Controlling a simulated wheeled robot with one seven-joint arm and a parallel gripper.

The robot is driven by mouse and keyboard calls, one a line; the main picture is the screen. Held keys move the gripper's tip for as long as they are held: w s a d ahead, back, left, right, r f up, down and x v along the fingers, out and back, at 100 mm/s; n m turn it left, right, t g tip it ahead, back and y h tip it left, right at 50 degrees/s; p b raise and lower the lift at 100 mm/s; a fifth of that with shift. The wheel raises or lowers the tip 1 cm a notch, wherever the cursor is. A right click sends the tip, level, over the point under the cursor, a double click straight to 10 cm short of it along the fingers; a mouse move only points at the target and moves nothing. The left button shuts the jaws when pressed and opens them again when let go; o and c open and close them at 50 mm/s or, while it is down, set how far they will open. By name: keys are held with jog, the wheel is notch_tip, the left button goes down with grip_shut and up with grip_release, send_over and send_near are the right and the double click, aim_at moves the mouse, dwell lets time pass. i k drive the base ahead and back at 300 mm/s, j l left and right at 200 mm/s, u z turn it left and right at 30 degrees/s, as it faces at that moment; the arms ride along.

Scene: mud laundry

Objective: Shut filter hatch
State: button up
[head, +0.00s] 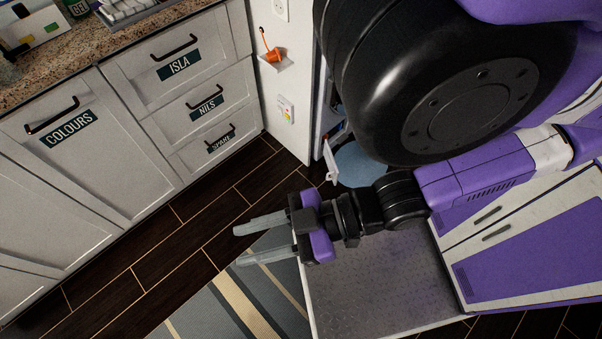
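A small white flap (330,161), which looks like the filter hatch, sticks out low beside a pale appliance edge at the upper centre. It appears open, but my wheel-like dark arm joint and the cabinet side hide much of what it is attached to. My gripper (238,246) is in front of it, lower and to the left in the picture, with its two grey fingers pointing left. The fingers are apart with nothing between them. The gripper does not touch the flap.
White cabinets with a drawer labelled ISLA (180,66) and a door labelled COLOURS (68,128) line the left. A striped rug (215,305) lies on the dark floor (150,265). A round blue object (358,165) is beside the flap.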

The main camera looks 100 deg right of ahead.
aim_at(329, 159)
jog(key=i+u, duration=0.5)
jog(key=i, duration=0.35)
jog(key=i+j+z, duration=0.15)
jog(key=i+z, duration=0.3)
jog(key=z, duration=0.5)
jog(key=i+j+z, duration=0.1)
jog(key=z, duration=0.4)
jog(key=j+z, duration=0.1)
jog(key=z, duration=0.9)
jog(key=j+z, duration=0.15)
jog(key=z, duration=0.35)
jog(key=j+z, duration=0.1)
jog(key=z, duration=0.4)
jog(key=j+z, duration=0.1)
jog(key=z, duration=0.85)
jog(key=k+j, duration=0.05)
